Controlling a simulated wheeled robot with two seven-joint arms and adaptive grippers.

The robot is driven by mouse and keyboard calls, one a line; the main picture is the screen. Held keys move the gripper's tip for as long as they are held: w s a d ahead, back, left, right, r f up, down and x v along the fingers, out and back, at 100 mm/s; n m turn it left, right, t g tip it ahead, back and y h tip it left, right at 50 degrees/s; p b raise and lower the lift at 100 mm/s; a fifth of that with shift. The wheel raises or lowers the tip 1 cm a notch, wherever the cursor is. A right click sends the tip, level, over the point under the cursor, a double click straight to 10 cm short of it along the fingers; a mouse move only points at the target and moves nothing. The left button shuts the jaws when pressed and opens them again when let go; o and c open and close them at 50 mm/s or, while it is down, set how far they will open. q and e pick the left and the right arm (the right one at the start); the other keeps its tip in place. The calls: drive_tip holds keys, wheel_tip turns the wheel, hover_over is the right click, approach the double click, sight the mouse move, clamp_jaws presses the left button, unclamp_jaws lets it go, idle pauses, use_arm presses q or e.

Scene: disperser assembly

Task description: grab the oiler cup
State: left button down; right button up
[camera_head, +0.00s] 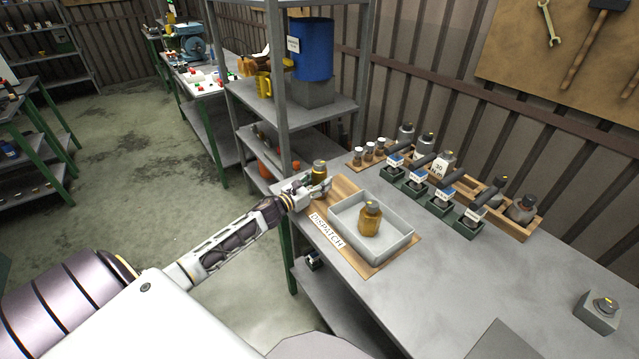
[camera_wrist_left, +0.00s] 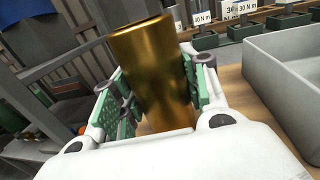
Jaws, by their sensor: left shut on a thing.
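The oiler cup, a brass cylinder with a dark top (camera_head: 319,169), is at the left end of the workbench, beside the grey tray. My left gripper (camera_head: 318,187) is shut on it. In the left wrist view the brass body of the oiler cup (camera_wrist_left: 155,70) stands between the two green-padded fingers, slightly tilted in the picture. Its lower end is hidden behind the gripper, so I cannot tell whether it touches the board. My right gripper is in neither view.
A grey tray (camera_head: 343,233) with an amber, dark-capped bottle (camera_head: 370,219) in it stands on a wooden board marked DISPATCH (camera_head: 327,230). Labelled green holders (camera_head: 440,207) and wooden racks (camera_head: 526,229) line the back. A shelf post (camera_head: 278,100) rises behind the gripper.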

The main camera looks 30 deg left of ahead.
sight(320, 162)
use_arm(q)
drive_tip(key=shift+r, duration=1.2)
wheel_tip(320, 162, up, 5)
drive_tip(key=shift+f, duration=0.1)
wheel_tip(320, 162, up, 2)
drive_tip(key=shift+r+p, duration=0.1)
drive_tip(key=shift+p, duration=0.2)
drive_tip(key=shift+r, duration=0.35)
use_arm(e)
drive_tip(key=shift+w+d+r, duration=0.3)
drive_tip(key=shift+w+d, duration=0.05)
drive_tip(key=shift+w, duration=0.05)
